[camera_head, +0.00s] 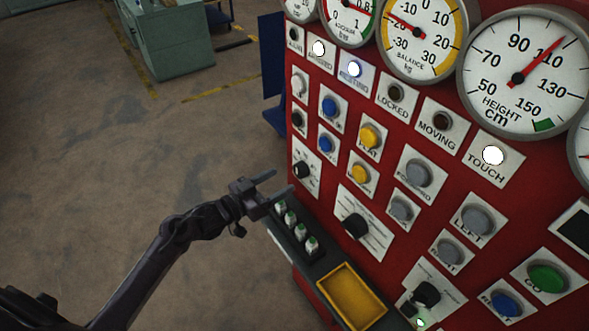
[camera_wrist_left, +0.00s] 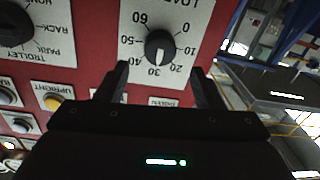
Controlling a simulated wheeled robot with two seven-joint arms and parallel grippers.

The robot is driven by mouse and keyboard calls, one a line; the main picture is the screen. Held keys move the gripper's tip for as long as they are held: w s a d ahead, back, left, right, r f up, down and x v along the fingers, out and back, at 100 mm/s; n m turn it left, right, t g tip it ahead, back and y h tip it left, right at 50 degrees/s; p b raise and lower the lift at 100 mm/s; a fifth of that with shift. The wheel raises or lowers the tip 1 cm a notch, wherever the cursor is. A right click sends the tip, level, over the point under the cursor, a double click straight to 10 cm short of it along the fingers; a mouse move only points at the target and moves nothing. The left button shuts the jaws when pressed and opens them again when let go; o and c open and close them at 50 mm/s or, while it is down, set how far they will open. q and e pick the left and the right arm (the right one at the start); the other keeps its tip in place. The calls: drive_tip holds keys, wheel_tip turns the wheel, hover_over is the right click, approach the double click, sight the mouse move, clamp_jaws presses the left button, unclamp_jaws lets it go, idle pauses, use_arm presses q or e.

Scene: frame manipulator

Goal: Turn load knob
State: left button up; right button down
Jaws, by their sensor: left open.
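The load knob (camera_wrist_left: 159,46) is round and black on a white plate with a scale from 0 to 60. Its pale mark points down in the left wrist view, near the 30 and 20. In the head view the load knob (camera_head: 301,169) is at the left edge of the red panel. My left gripper (camera_head: 283,181) is open and empty just in front of the panel. In the left wrist view its two fingers (camera_wrist_left: 158,85) point at the plate, below the knob and apart from it. My right gripper is out of view.
The red panel (camera_head: 330,190) carries gauges, lamps and buttons. Another black knob (camera_head: 355,226) sits right of the load knob. A ledge with several green-topped items (camera_head: 297,230) and a yellow tray (camera_head: 352,298) juts out below. The floor left of the panel is mostly clear.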

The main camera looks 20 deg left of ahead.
sight(297, 172)
use_arm(q)
drive_tip(key=x, duration=0.4)
drive_tip(key=shift+w+d+p, duration=0.1)
drive_tip(key=shift+w+p, duration=0.05)
drive_tip(key=shift+p, duration=0.25)
drive_tip(key=shift+w+d, duration=0.2)
drive_tip(key=shift+w, duration=0.1)
drive_tip(key=shift+w+d, duration=0.1)
drive_tip(key=c, duration=1)
drive_tip(key=shift+f, duration=0.1)
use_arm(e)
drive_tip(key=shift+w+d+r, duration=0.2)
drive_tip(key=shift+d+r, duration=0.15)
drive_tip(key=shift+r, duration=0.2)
